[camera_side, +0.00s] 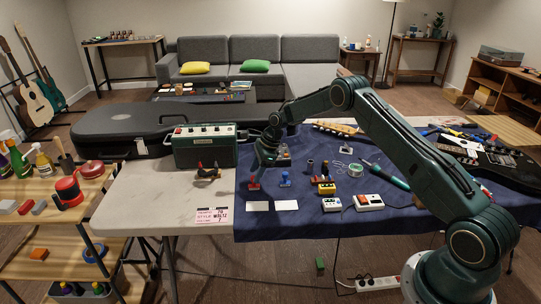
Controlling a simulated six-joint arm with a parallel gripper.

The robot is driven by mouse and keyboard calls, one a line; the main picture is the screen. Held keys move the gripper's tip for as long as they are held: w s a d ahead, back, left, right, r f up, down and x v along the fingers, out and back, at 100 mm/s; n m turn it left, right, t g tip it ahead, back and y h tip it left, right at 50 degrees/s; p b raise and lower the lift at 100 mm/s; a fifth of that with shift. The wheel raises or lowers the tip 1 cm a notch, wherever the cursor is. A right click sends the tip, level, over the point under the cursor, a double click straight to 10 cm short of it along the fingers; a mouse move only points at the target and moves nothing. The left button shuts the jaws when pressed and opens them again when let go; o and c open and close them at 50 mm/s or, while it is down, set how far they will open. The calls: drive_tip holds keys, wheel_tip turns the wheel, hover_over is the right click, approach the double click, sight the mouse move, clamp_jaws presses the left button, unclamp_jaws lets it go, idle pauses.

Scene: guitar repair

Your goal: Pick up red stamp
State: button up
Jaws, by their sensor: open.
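The red stamp (254,184) stands on the dark blue cloth (330,218), near the cloth's left edge. A blue stamp (285,180) stands a little to its right. My gripper (261,162) is above the red stamp, its jaws open and angled downward. The fingertips are small and dark here, and I cannot tell how near they are to the stamp's top. The red stamp appears upright on the cloth.
Two white cards (286,205) lie in front of the stamps. Yellow (331,203) and white (368,202) boxes stand to the right. A green amplifier (204,147) stands behind left. The pale tabletop (150,200) at left is mostly clear.

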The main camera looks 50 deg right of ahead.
drive_tip(key=shift+x, duration=2.5)
drive_tip(key=shift+c, duration=0.2)
clamp_jaws()
